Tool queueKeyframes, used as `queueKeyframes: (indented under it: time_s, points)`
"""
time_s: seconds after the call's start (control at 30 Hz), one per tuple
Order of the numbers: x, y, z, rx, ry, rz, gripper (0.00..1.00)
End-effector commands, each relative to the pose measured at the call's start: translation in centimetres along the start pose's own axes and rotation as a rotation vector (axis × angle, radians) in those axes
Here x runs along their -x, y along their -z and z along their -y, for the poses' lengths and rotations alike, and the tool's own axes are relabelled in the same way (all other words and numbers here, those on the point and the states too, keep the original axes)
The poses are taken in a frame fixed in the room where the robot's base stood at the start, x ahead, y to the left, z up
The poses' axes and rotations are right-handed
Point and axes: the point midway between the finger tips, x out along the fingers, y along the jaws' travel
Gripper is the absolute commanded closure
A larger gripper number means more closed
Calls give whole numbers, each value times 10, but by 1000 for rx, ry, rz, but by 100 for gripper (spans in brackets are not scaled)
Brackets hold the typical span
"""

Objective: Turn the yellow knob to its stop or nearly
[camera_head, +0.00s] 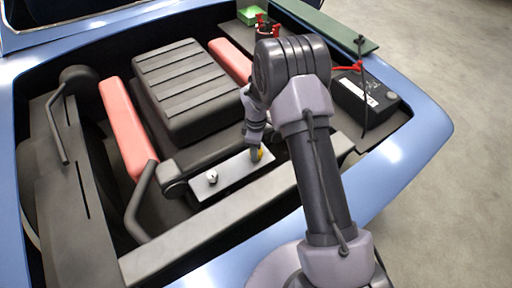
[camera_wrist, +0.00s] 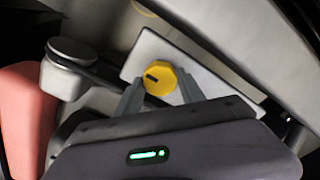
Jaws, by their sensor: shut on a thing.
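The yellow knob (camera_wrist: 160,79) sits on a light grey panel (camera_wrist: 213,82) in the wrist view. It has a short dark mark on its face, at the left of its middle. My gripper (camera_wrist: 162,90) is shut on the knob, with one finger on each side of it. In the head view only a sliver of the yellow knob (camera_head: 259,154) shows beside my gripper (camera_head: 255,151). The same panel (camera_head: 232,174) lies in the engine bay there, and my wrist hides part of it.
A small silver knob (camera_head: 212,177) stands on the panel's left part. A ribbed dark engine block (camera_head: 184,90), red covers (camera_head: 127,128) and a black battery (camera_head: 365,97) with a red clamp surround the arm. A dark bar (camera_head: 222,222) runs in front.

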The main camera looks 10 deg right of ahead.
Motion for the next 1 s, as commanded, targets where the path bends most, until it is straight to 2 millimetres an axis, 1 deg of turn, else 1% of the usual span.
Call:
queueKeyframes:
  time_s: [0.47, 0.5, 0.57, 0.6, 0.9, 0.97, 1.0]
  points:
    - [1, 0, -1, 16, -2, 0, 94]
    - [1, 0, -1, 16, -2, 0, 52]
    - [0, 0, -1, 15, -2, 0, 40]
    - [0, 0, -1, 15, -2, 0, 32]
    - [1, 0, 0, 14, -1, 0, 32]
    - [5, 0, 0, 14, -1, 0, 32]
    - [10, 0, 0, 14, -1, 0, 32]
